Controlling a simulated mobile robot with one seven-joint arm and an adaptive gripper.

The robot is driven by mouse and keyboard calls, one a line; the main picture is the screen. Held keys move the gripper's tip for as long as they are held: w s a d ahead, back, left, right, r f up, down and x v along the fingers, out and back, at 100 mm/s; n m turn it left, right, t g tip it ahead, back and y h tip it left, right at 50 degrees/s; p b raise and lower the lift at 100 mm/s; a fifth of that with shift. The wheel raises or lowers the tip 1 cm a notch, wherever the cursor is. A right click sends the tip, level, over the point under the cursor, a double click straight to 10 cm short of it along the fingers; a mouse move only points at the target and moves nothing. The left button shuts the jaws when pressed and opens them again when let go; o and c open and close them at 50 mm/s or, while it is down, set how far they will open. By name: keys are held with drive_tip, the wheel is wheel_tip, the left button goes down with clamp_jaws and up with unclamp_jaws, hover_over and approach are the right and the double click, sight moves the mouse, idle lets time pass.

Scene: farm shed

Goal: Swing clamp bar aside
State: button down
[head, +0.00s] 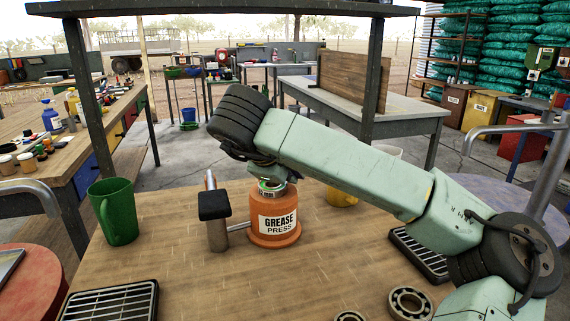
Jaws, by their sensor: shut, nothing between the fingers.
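The orange grease press (274,222), with a white label reading GREASE PRESS, stands upright on the wooden bench. To its left is a short metal post with a black block (214,205) on top, joined to the press by a thin rod. My arm reaches in from the right, above the press. My gripper (268,171) is mostly hidden below my black wrist, close over the press top. It is shut and empty; contact with the press cannot be told.
A green mug (117,211) stands left of the press. A yellow container (342,194) is partly hidden behind my forearm. Black grates (112,301) and a bearing ring (410,303) lie near the front. Shelf posts (88,105) frame the back.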

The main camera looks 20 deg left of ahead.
drive_tip(key=shift+w+f, duration=0.4)
drive_tip(key=shift+w+d+n+y, duration=0.15)
drive_tip(key=shift+w+n+y, duration=0.15)
drive_tip(key=shift+n+y, duration=0.4)
